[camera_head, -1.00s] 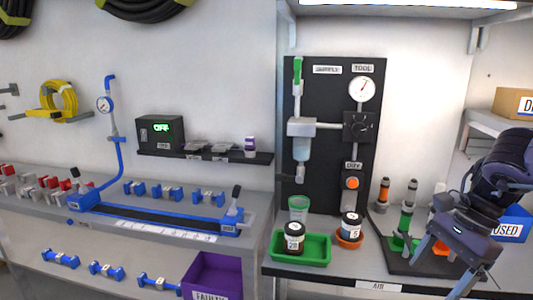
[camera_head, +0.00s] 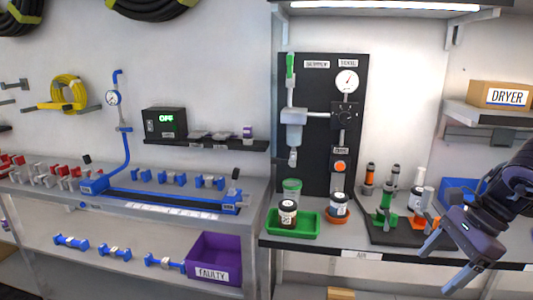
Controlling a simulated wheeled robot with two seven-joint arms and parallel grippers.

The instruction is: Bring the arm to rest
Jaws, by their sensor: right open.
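My right gripper (camera_head: 440,262) is at the lower right of the head view, in front of the right bench's edge. Its two dark fingers are spread apart with nothing between them. My right arm comes in from the right edge and covers part of the blue bin (camera_head: 457,188) behind it. My left gripper is not in view.
A black stand (camera_head: 400,236) with green and orange tools is close behind the right gripper. A green tray (camera_head: 308,229) with a jar (camera_head: 287,213) stands left of it, beside another jar (camera_head: 338,205). A purple bin (camera_head: 203,250) is on the left lower shelf.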

